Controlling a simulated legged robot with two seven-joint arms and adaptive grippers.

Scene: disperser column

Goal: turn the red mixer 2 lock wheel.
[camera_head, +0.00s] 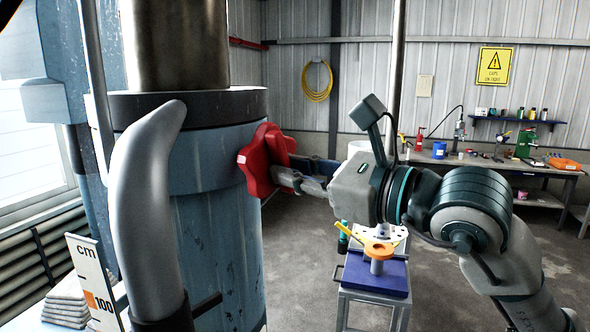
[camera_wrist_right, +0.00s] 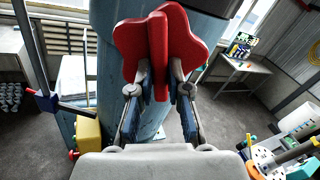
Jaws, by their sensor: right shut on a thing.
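The red lock wheel (camera_head: 266,158) is a lobed knob on the side of the blue mixer column (camera_head: 217,235). My right gripper (camera_head: 285,175) reaches it from the right and is shut on it. In the right wrist view, the two fingers of my right gripper (camera_wrist_right: 160,90) press on either side of the raised rib of the red wheel (camera_wrist_right: 190,45). The wheel's mount behind it is hidden. My left gripper does not show in either view.
A small blue-topped cart (camera_head: 375,277) with an orange and yellow item stands below my right arm. A workbench (camera_head: 480,163) with tools runs along the back wall. A large curved grey pipe-like shape (camera_head: 148,210) stands in front of the column.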

